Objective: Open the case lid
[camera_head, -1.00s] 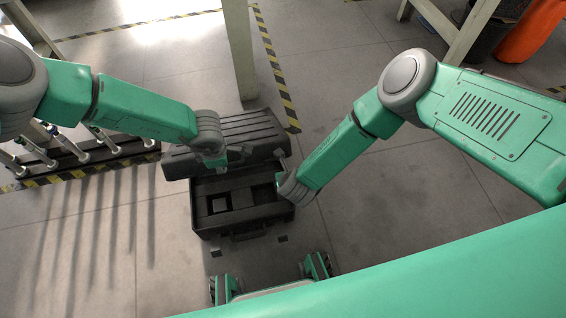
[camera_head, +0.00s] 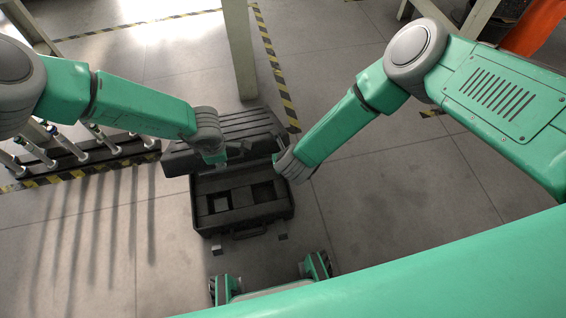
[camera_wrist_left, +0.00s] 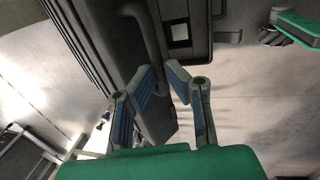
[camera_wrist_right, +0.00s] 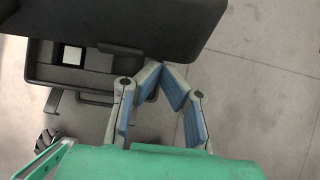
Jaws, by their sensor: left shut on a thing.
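The black case stands open on the floor, with its base (camera_head: 207,226) towards me. The ribbed lid (camera_head: 245,122) is tilted up at the back. My left gripper (camera_head: 222,164) is at the lid's front edge. In the left wrist view its fingers (camera_wrist_left: 162,72) are closed around the end of a dark handle bar (camera_wrist_left: 150,30) on the lid. My right gripper (camera_head: 280,158) is at the right end of the lid. In the right wrist view its fingertips (camera_wrist_right: 163,68) nearly meet beside the lid's edge (camera_wrist_right: 205,25), with nothing clear between them.
The case base has recessed compartments and a front handle (camera_head: 250,232). A rack with rods (camera_head: 80,155) stands at left. A pale table leg (camera_head: 240,50) rises behind the case, near striped floor tape (camera_head: 275,70). The floor to the right is clear.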

